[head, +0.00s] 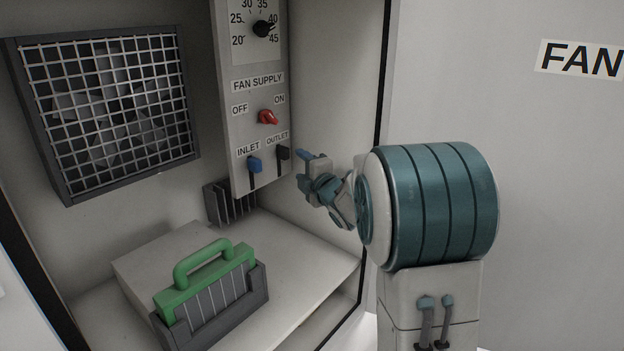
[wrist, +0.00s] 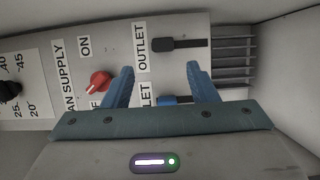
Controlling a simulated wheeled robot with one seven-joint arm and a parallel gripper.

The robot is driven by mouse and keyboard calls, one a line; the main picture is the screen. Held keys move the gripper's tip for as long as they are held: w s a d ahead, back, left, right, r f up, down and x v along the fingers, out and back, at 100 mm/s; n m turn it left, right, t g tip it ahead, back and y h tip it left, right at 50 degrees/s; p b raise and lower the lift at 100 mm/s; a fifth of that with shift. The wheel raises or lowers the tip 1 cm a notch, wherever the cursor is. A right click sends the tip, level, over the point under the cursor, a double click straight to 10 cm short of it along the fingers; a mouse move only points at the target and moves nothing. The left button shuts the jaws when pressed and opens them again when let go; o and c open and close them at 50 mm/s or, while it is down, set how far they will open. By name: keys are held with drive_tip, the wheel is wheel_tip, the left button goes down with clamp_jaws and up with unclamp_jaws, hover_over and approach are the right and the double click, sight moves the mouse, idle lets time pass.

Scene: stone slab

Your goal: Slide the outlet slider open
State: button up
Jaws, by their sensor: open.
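The outlet slider (head: 283,153) is a black knob at the top of a dark vertical slot, under the OUTLET label on the grey control panel (head: 238,125). In the wrist view the outlet slider (wrist: 168,44) lies sideways, at the left end of its slot, beyond the fingertips. My gripper (head: 302,169) is just right of the panel's lower edge, with its blue fingers apart and nothing between them. In the wrist view my gripper (wrist: 160,70) spans the panel area around the two slider labels. I see no contact with the slider.
The blue inlet slider (head: 255,164) is close left of the outlet slider. A red fan supply switch (head: 268,117) and a black dial (head: 264,29) are above. A green-handled filter (head: 212,290) stands on the ledge below. The cabinet's right edge (head: 378,95) is near my arm.

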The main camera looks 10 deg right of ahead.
drive_tip(key=shift+v, duration=2.5)
drive_tip(key=s+a+f+m+g+h+p, duration=0.1)
drive_tip(key=s+m+g+p, duration=0.3)
drive_tip(key=s, duration=1.2)
drive_tip(key=s+a+f+m+g+h+p, duration=0.2)
drive_tip(key=s+m+g, duration=0.8)
drive_tip(key=s+m, duration=0.6)
drive_tip(key=shift+s+a+f+m+g+h+p, duration=0.15)
drive_tip(key=shift+s+f+m+g+h+p, duration=0.3)
drive_tip(key=shift+s+f+p, duration=0.5)
drive_tip(key=shift+w, duration=0.2)
